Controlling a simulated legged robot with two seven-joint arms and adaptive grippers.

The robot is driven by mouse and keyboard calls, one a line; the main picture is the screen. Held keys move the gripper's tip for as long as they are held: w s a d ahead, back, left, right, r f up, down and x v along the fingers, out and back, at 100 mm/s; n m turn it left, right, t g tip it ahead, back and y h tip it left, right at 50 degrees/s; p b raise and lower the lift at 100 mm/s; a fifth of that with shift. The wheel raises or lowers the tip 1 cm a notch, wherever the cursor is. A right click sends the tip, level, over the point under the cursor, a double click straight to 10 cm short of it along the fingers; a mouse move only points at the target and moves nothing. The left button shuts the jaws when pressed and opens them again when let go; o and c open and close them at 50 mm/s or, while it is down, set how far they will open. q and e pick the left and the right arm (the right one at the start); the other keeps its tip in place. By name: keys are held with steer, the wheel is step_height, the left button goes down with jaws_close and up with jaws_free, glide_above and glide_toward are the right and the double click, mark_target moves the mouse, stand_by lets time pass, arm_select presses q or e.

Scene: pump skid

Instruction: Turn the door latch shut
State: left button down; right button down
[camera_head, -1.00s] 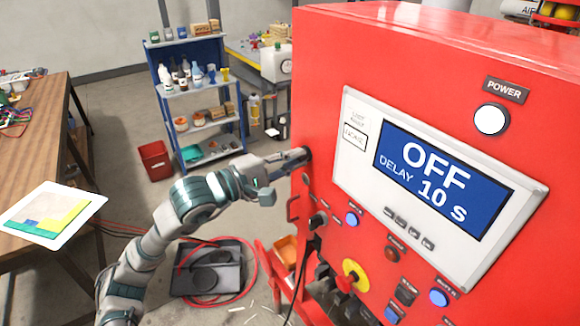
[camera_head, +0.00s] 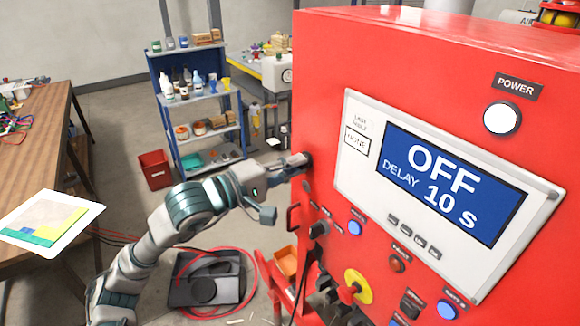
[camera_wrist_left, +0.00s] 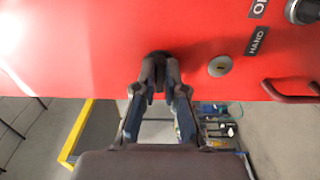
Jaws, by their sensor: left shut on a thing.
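The door latch (camera_wrist_left: 158,56) is a small dark knob on the red cabinet (camera_head: 340,50), close to the edge of its front face. In the head view the latch (camera_head: 308,160) is mostly hidden by my left gripper (camera_head: 298,160). In the left wrist view my left gripper (camera_wrist_left: 161,82) has both fingers closed around the dark latch, with fingertips at the red panel. The angle of the latch is hard to read behind the fingers. My right gripper is not in view.
A keyhole lock (camera_wrist_left: 220,66) and a red handle (camera_wrist_left: 292,90) sit right of the latch in the wrist view. A workbench (camera_head: 50,125) and a blue shelf (camera_head: 200,105) stand left.

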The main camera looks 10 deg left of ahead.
arm_select(q)
steer(key=c, duration=1.4)
jaws_free()
steer(key=shift+w, duration=0.2)
steer(key=shift+c, duration=0.2)
steer(key=shift+o, duration=1)
steer(key=shift+w+d+f, duration=0.1)
steer(key=shift+w+f, duration=0.05)
steer(key=shift+w, duration=0.05)
steer(key=v, duration=1.2)
